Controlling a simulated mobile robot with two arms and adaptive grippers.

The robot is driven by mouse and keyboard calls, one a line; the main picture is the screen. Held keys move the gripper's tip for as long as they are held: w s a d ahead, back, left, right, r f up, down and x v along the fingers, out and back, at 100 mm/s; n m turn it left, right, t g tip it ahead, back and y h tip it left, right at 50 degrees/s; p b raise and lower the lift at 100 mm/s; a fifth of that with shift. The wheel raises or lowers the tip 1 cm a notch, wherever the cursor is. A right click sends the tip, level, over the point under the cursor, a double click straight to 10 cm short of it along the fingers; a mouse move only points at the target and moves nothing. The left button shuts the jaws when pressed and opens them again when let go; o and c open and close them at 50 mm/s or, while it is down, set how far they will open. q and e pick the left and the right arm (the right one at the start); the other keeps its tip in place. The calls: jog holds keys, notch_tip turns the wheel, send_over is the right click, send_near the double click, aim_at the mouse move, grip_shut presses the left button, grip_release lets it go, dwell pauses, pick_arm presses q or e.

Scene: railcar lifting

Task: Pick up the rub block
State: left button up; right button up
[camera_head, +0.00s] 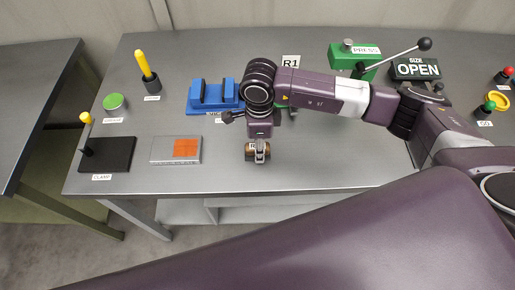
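A small brown block (249,154), which may be the rub block, sits at the middle of the table near its front part. Its label is mostly covered. My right gripper (261,156) points down right at this block, with brown showing on both sides of the fingers. The fingers overlap the block, and I cannot tell if they are closed on it or if it is raised. My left gripper is not in view.
A blue cradle (214,108) stands behind and left of the gripper. A grey plate with orange squares (161,156), a black clamp base (119,155), a green can (115,106) and a yellow-handled tool (145,66) are left. A green lever press (343,57) stands behind my arm.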

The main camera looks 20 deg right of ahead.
jog(key=shift+w+r, duration=0.1)
jog(key=shift+r, duration=0.45)
notch_tip(320, 180, up, 19)
jog(key=b, duration=0.5)
